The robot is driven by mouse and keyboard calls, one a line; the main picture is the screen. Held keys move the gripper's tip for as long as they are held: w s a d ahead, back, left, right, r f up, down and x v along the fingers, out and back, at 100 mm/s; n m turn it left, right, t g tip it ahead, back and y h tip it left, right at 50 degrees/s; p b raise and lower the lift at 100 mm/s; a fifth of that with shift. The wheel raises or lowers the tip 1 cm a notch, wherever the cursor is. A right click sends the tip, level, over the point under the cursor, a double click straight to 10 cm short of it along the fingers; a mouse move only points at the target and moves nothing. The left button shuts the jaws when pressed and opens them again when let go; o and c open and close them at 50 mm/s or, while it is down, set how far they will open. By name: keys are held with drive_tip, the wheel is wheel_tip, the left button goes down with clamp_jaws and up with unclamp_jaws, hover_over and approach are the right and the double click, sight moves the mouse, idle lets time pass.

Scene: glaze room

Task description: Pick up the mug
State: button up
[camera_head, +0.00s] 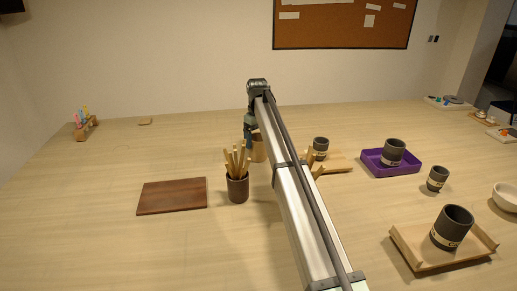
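Several dark grey cups with a pale band, any of which could be the mug, stand on the right side. One large cup (453,225) stands on a wooden tray (410,253) at the front right. A smaller cup (437,180) stands on the bare table. Another cup (394,151) stands in a purple tray (374,165). My gripper (249,136) hangs at the far end of my arm, well left of these cups. Its fingers are small and unclear.
A dark pot (238,191) of wooden sticks stands left of my arm. A tan container (259,151) is close to my gripper. A brown board (172,196) lies at left. The left front table is clear.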

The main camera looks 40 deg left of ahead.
drive_tip(key=c, duration=0.7)
drive_tip(key=shift+r, duration=0.1)
